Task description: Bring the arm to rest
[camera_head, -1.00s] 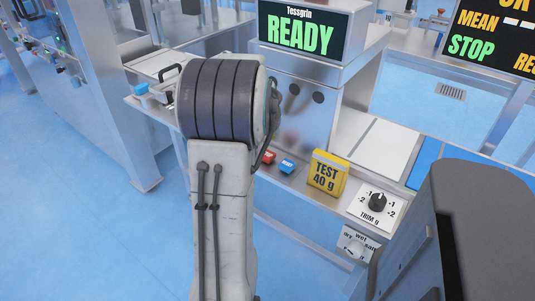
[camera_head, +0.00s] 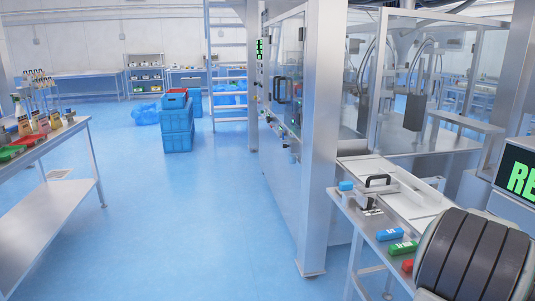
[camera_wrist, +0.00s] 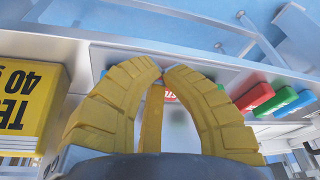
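My gripper (camera_wrist: 162,72) shows in the wrist view with its yellow ribbed fingers curved inward. Their tips come together, and I see nothing held between them. The tips are over the front of a metal bench (camera_wrist: 110,60). A yellow block marked TEST 40 (camera_wrist: 28,95) is left of the fingers, upside down in this view, apart from them. In the head view only my arm's dark ribbed joint (camera_head: 475,255) shows, at the lower right; the gripper is out of that view.
Blue (camera_head: 389,234), green (camera_head: 403,248) and red (camera_head: 408,265) pieces line the bench edge by my arm. A black-handled device (camera_head: 377,182) sits behind them. A tall metal cabinet (camera_head: 318,130) stands left of the bench. The blue floor (camera_head: 190,220) is open; a side table (camera_head: 45,205) stands left.

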